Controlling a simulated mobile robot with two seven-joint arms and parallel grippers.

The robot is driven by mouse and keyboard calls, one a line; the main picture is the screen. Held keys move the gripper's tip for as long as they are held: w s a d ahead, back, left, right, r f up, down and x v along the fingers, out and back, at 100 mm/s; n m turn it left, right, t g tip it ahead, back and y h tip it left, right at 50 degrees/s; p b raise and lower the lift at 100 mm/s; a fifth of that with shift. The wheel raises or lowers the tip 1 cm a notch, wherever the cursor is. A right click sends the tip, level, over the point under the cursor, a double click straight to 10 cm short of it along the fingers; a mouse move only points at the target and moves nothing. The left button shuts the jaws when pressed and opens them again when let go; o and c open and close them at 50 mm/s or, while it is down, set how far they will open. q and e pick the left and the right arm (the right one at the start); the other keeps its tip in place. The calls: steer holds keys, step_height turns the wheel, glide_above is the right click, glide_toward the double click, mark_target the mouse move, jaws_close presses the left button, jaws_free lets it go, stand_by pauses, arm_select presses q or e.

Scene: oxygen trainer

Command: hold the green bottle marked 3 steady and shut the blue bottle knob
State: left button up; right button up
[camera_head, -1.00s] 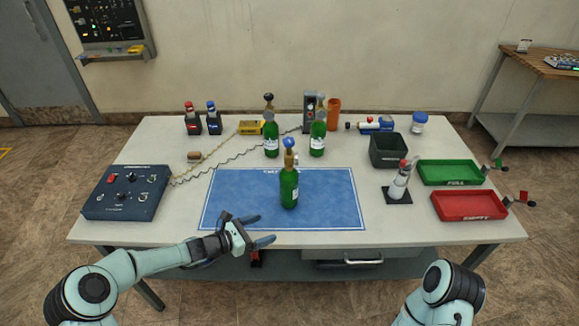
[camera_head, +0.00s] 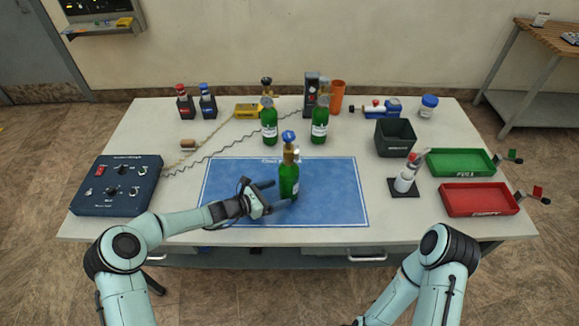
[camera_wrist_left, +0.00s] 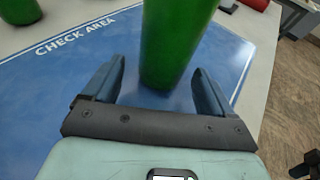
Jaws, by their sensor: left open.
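A green bottle (camera_head: 289,181) with a brass neck and a blue knob (camera_head: 288,137) on top stands upright on the blue check-area mat (camera_head: 335,195). I cannot read a number on it. My left gripper (camera_head: 281,193) is open and low over the mat, with its fingers reaching toward the bottle from the left. In the left wrist view the bottle (camera_wrist_left: 175,42) stands between the lines of the two open fingers (camera_wrist_left: 160,72), toward their tips. I see no contact. The bottle's top is out of that view. My right arm shows, but its gripper does not show clearly.
Two more green bottles (camera_head: 270,126) stand behind the mat. A blue control box (camera_head: 117,186) is at the left. At the right are a white bottle on a black stand (camera_head: 404,193), a dark bin (camera_head: 395,138), a green tray (camera_head: 460,162) and a red tray (camera_head: 479,199).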

arm_select(q)
steer(key=shift+x, duration=2.25)
